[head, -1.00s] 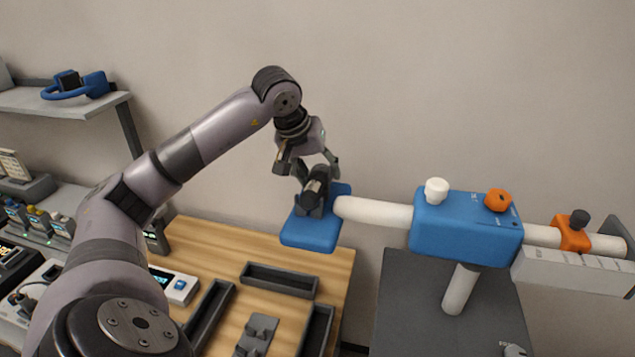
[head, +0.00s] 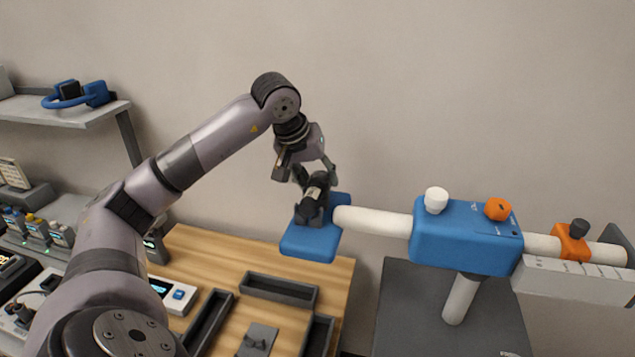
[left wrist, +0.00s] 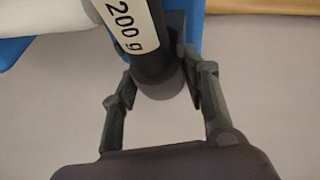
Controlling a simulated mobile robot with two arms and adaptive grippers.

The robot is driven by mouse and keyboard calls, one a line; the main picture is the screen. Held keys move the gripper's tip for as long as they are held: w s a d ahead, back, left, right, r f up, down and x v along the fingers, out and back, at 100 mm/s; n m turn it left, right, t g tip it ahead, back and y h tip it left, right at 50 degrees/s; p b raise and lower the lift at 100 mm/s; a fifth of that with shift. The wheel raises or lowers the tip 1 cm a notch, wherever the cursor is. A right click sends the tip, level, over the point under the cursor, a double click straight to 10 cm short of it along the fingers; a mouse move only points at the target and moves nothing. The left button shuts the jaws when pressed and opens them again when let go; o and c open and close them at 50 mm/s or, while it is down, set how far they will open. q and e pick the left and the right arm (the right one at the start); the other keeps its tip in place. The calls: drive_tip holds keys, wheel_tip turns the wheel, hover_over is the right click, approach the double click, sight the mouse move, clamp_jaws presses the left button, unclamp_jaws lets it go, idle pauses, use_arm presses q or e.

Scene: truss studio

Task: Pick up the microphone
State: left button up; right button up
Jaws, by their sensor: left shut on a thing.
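A dark cylinder (head: 314,193) with a white label sits at a dark cradle on the blue plate (head: 310,240) at the left end of a white bar. In the left wrist view the cylinder (left wrist: 150,62) is tilted and its label reads "200 g". I cannot tell from its look whether it is the microphone. My left gripper (head: 315,174) is shut on the cylinder's near end, a finger on each side; its fingers (left wrist: 162,82) also show in the left wrist view. The cylinder still appears to be at the cradle. My right gripper is not in view.
A blue box (head: 467,237) with white and orange knobs carries the white bar (head: 375,220). A wooden table (head: 215,255) with dark trays (head: 280,290) lies below. A shelf (head: 60,110) holds blue headphones (head: 78,94) at left. The wall behind is bare.

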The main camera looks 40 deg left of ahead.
use_arm(q)
wheel_tip(320, 180, up, 19)
drive_tip(key=p, duration=0.2)
drive_tip(key=shift+r, duration=0.2)
